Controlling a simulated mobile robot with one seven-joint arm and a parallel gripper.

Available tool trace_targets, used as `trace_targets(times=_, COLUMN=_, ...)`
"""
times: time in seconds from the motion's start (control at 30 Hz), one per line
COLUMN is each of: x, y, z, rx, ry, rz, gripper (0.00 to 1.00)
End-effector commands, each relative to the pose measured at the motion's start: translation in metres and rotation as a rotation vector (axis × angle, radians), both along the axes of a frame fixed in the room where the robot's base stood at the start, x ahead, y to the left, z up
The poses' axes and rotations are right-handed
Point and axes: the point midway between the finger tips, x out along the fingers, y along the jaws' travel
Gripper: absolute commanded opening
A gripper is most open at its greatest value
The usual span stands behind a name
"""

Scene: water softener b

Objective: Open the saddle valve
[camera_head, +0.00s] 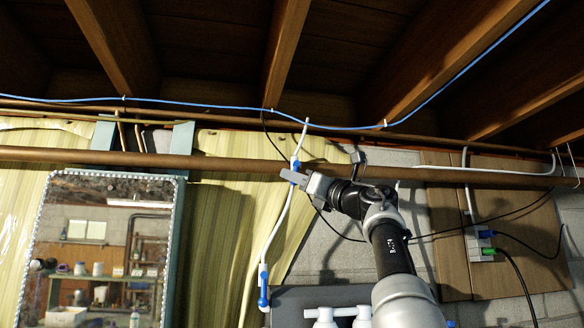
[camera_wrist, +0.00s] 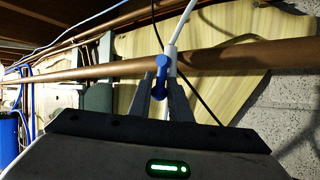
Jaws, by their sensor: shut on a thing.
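The saddle valve, a white fitting with a blue handle (camera_head: 295,164), sits on the copper pipe where a white tube crosses it, in the head view. In the wrist view the blue handle (camera_wrist: 160,68) stands roughly upright between my two fingers, in front of the copper pipe. My gripper (camera_head: 292,177) reaches it from the lower right and is shut on the handle. My gripper also shows in the wrist view (camera_wrist: 161,90), with one finger on each side of the handle. The handle's lower end is partly hidden between the fingers.
The copper pipe (camera_head: 230,163) runs across the wall below wooden beams. A second blue valve (camera_head: 263,286) is lower on the white tube (camera_head: 277,226). A mirror (camera_head: 180,240) hangs at left. A grey clamp (camera_head: 357,157) and black cables are at right.

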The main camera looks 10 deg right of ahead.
Motion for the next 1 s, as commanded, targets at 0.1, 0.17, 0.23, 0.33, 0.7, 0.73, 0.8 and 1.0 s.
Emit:
trace_targets(times=0.1, x=-0.0002, y=-0.0036, z=0.0050, rx=-0.054, ry=-0.002, rz=-0.003, gripper=0.00)
trace_targets(times=0.17, x=-0.0004, y=-0.0044, z=0.0047, rx=-0.077, ry=-0.002, rz=-0.003, gripper=0.00)
trace_targets(times=0.23, x=-0.0006, y=-0.0049, z=0.0039, rx=-0.099, ry=-0.003, rz=-0.003, gripper=0.00)
trace_targets(times=0.33, x=-0.0009, y=-0.0054, z=0.0033, rx=-0.119, ry=-0.004, rz=-0.003, gripper=0.00)
trace_targets(times=0.7, x=-0.0014, y=-0.0054, z=0.0020, rx=-0.137, ry=-0.005, rz=-0.002, gripper=0.00)
trace_targets(times=0.73, x=-0.0014, y=-0.0055, z=0.0021, rx=-0.137, ry=-0.005, rz=-0.002, gripper=0.00)
trace_targets(times=0.8, x=-0.0015, y=-0.0054, z=0.0022, rx=-0.137, ry=-0.004, rz=-0.002, gripper=0.00)
trace_targets(times=1.0, x=-0.0012, y=-0.0054, z=0.0016, rx=-0.137, ry=-0.004, rz=-0.002, gripper=0.35)
